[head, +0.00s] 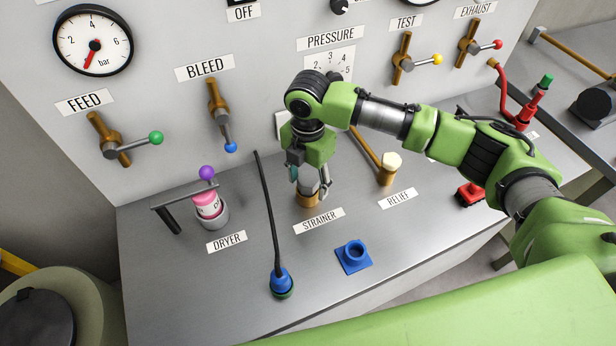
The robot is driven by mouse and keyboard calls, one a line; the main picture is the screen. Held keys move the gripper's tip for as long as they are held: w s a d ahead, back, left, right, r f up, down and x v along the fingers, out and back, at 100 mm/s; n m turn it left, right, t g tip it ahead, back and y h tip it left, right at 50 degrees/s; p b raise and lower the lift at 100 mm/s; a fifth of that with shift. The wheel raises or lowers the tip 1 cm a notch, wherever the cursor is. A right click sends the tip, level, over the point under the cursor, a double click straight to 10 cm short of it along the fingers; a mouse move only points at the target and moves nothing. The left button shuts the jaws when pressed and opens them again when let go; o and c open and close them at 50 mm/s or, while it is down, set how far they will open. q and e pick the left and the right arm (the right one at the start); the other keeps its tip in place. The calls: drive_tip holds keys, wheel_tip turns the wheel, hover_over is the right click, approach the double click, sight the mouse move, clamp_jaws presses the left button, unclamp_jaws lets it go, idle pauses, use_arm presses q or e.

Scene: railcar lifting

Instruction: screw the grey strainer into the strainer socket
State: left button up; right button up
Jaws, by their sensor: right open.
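My right gripper (309,186) points down over the bench with its fingers apart. The grey strainer (309,183) shows between its fingers, largely covered by the gripper. The strainer stands at the brass strainer socket (307,201), behind the STRAINER label (318,221). I cannot tell how deep the strainer sits in the socket or whether a finger touches it. My left gripper is not in view.
To the left are the dryer cup (217,219) with a pink cartridge (207,204) and a black hose (267,215) with a blue end. The brass relief fitting (386,177) and an empty blue holder (353,257) are to the right. The panel stands behind.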

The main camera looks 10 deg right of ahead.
drive_tip(key=c, duration=1.4)
drive_tip(key=o, duration=0.3)
drive_tip(key=shift+r+m+p, duration=0.15)
drive_tip(key=shift+m+p, duration=0.15)
drive_tip(key=shift+p, duration=0.2)
drive_tip(key=shift+c, duration=0.5)
drive_tip(key=shift+m+p, duration=1.6)
drive_tip(key=shift+p, duration=0.1)
drive_tip(key=shift+m+p, duration=2.7)
drive_tip(key=shift+m, duration=0.1)
drive_tip(key=shift+f+m, duration=0.25)
drive_tip(key=shift+m, duration=0.25)
drive_tip(key=m, duration=0.4)
drive_tip(key=shift+s+m, duration=0.1)
drive_tip(key=shift+m, duration=0.2)
